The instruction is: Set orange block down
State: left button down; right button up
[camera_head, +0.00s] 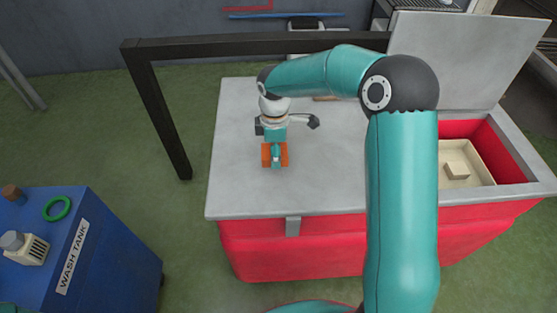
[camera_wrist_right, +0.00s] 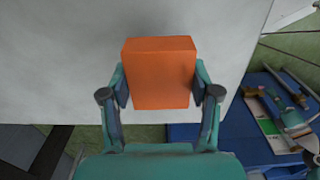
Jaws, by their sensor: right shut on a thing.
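The orange block (camera_head: 266,158) is in my right gripper (camera_head: 275,157), over the grey closed lid (camera_head: 240,120) of the red chest. In the right wrist view the block (camera_wrist_right: 160,75) fills the space between the two fingers (camera_wrist_right: 160,92), which press on its left and right sides. The grey lid (camera_wrist_right: 60,60) lies right behind the block there. I cannot tell whether the block touches the lid or hangs just above it. My left gripper is not in view.
The red chest's right compartment (camera_head: 483,133) is open, with its lid raised and a pale tray inside. A dark frame (camera_head: 165,110) spans the back left of the chest. A blue wash tank (camera_head: 110,240) stands at the lower left. The grey lid around the block is clear.

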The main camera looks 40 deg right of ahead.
jog(key=shift+f, duration=2.4)
jog(key=o, duration=1.2)
jog(key=shift+f, duration=0.1)
notch_tip(320, 180, up, 12)
jog(key=shift+r, duration=0.15)
